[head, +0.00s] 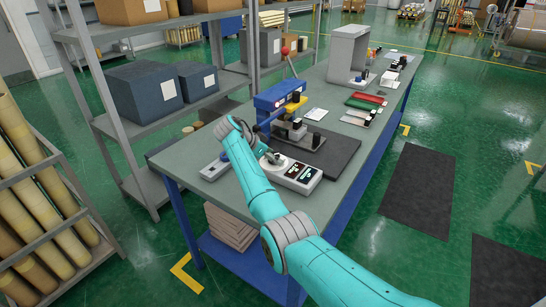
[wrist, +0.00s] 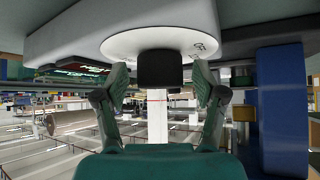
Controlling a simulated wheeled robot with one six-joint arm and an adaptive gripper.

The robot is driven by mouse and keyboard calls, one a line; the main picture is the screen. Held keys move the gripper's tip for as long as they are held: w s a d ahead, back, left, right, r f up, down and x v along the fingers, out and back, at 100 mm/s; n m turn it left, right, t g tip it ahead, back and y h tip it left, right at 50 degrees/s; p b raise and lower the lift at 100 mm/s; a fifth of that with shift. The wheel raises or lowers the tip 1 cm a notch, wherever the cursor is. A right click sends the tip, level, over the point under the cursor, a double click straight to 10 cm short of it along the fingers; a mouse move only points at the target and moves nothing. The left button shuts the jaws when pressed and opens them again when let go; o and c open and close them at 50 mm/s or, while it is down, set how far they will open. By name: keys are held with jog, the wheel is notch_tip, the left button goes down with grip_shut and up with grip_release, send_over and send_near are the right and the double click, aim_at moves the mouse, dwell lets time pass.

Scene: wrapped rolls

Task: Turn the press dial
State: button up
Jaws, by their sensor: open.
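The press dial is a short black knob (wrist: 160,68) on a round white plate (wrist: 122,44) with small markings, on the press's pale control box. My gripper (wrist: 159,78) is open, with one finger on each side of the knob. A gap shows between each finger and the knob. In the head view the control box (head: 311,184), with small lit displays, lies on the near end of the bench, and my arm partly covers it.
The blue press (head: 268,103) with a red-knobbed lever stands behind the control box, on a dark mat (head: 335,150). A small grey box (head: 213,168) lies left of my arm. Shelves with bins (head: 142,90) stand left of the bench. Green floor is open on the right.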

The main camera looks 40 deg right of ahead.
jog(key=s+v, duration=0.1)
jog(key=v, duration=1.1)
jog(key=shift+w, duration=0.5)
